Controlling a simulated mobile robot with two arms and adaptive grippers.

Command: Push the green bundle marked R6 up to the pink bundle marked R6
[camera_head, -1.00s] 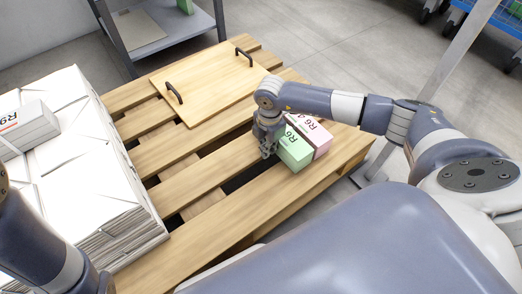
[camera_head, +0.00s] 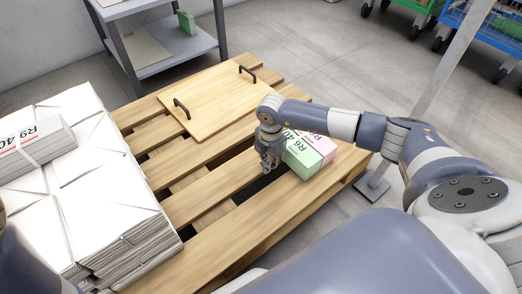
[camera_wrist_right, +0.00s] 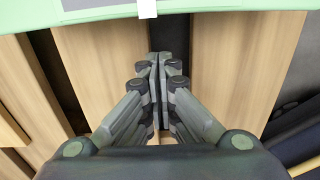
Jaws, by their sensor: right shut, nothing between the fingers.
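The green bundle (camera_head: 304,164), marked R6, lies on the right part of the wooden pallet (camera_head: 232,237). The pink bundle (camera_head: 325,147), also marked R6, lies directly behind it; their sides appear to meet, with no gap that I can see. My right gripper (camera_head: 268,166) points down just left of the green bundle, shut and empty, with a small gap between them. In the right wrist view the shut fingers (camera_wrist_right: 158,68) are over the pallet boards, and the green bundle (camera_wrist_right: 225,6) crosses the top edge. My left gripper is out of view; only its arm shows at lower left.
A tall stack of white newspapers (camera_head: 85,185) stands on the left, with a bundle marked R9 (camera_head: 32,148) on top. A wooden board with black handles (camera_head: 212,98) lies on the pallet's far part. A metal shelf (camera_head: 165,60) and wheeled carts (camera_head: 470,30) stand behind.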

